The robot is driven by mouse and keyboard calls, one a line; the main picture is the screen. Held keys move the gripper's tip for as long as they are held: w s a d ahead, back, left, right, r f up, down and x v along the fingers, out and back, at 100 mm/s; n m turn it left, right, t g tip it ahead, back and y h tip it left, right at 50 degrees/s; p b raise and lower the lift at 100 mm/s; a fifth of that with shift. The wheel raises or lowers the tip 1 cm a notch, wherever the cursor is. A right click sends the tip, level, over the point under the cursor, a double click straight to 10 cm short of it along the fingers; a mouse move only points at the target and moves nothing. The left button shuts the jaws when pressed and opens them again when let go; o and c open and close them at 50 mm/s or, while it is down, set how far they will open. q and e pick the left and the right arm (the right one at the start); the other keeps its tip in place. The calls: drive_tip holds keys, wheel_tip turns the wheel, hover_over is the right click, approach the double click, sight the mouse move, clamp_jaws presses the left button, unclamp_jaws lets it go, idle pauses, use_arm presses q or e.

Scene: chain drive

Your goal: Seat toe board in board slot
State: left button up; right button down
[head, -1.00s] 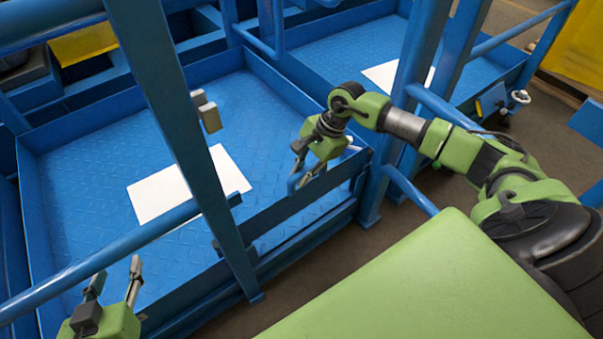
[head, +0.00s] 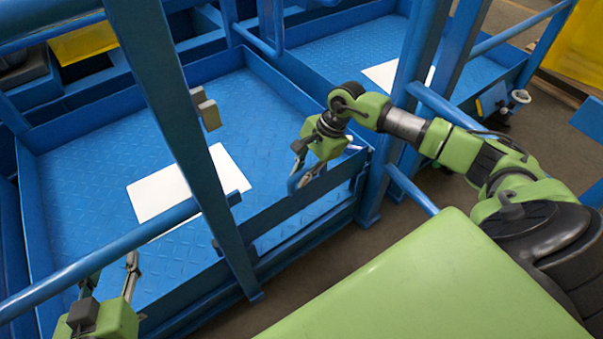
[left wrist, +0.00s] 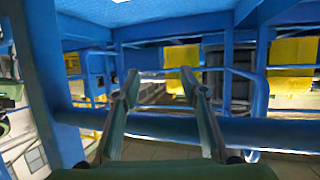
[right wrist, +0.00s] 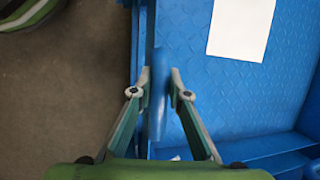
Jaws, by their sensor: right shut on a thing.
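A long blue board, apparently the toe board (head: 290,205), runs along the near edge of the blue platform, from the slanted post to the right corner. My right gripper (head: 302,180) is at its upper edge. In the right wrist view, that gripper (right wrist: 160,80) is shut on a blue bar, apparently the board's handle (right wrist: 158,105). The board slot cannot be clearly told from the blue frame; I cannot tell whether the board sits in it. My left gripper (head: 110,270) is open and empty at the lower left. Its fingers also stand apart in the left wrist view (left wrist: 158,80).
A slanted blue post (head: 175,120) and a blue rail (head: 100,258) stand between me and the platform floor (head: 90,165). A white sheet (head: 160,193) lies on that floor. Another post (head: 415,80) stands beside my right arm.

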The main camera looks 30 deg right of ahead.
use_arm(q)
drive_tip(key=shift+w+d+r+t, duration=0.15)
drive_tip(key=shift+w+r+t, duration=0.15)
drive_tip(key=shift+r, duration=0.3)
use_arm(e)
drive_tip(key=shift+w, duration=0.15)
use_arm(q)
drive_tip(key=shift+w+d+r+t+h+b, duration=0.3)
drive_tip(key=shift+w+d+r+t+b, duration=0.35)
drive_tip(key=shift+t, duration=0.25)
use_arm(e)
drive_tip(key=shift+f, duration=0.6)
idle(1.6)
